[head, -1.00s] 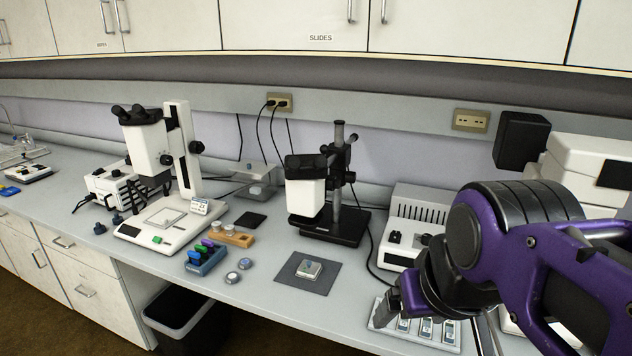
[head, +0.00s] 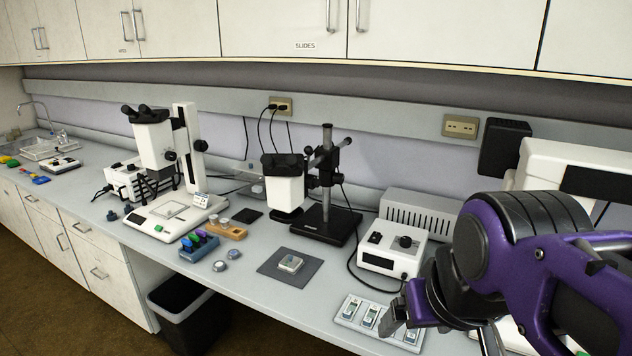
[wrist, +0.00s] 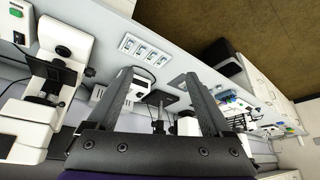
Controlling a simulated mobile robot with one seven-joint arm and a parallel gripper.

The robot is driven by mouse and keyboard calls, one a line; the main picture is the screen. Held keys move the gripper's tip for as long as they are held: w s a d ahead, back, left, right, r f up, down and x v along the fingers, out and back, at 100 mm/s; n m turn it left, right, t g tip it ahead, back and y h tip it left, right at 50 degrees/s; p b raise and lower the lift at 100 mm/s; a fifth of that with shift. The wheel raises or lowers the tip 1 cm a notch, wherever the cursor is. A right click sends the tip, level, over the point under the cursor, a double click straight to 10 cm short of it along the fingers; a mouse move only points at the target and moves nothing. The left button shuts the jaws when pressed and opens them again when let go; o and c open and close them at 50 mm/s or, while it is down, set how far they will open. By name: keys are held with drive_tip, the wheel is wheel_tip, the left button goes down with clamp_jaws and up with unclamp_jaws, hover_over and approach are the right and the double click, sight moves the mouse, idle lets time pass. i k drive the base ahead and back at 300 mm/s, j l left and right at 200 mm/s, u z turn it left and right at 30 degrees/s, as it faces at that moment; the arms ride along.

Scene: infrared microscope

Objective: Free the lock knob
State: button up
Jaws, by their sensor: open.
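Black knobs show on two instruments in the head view; I cannot tell which is the lock knob. One dark knob (head: 346,142) sits on the post of the small boom-stand microscope (head: 283,183). Another black knob (head: 200,146) is on the column of the white stereo microscope (head: 155,140) at left. My gripper (wrist: 161,78) is open in the wrist view, with nothing between its fingers. In the head view my arm is at lower right, apart from both microscopes; the fingertips are not clear there.
A white control box (head: 392,252) and a slide tray (head: 352,308) lie on the bench near my arm. A grey mat (head: 275,274) holds a small sample. A blue rack (head: 199,253) and an orange block (head: 228,230) stand left. Wall cabinets (head: 420,35) hang above.

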sight(338, 178)
drive_tip(key=j+z, duration=0.15)
drive_tip(key=j, duration=0.75)
drive_tip(key=i+j, duration=0.25)
drive_tip(key=j, duration=0.15)
drive_tip(key=i+j+z, duration=0.15)
drive_tip(key=j, duration=0.2)
drive_tip(key=i, duration=0.05)
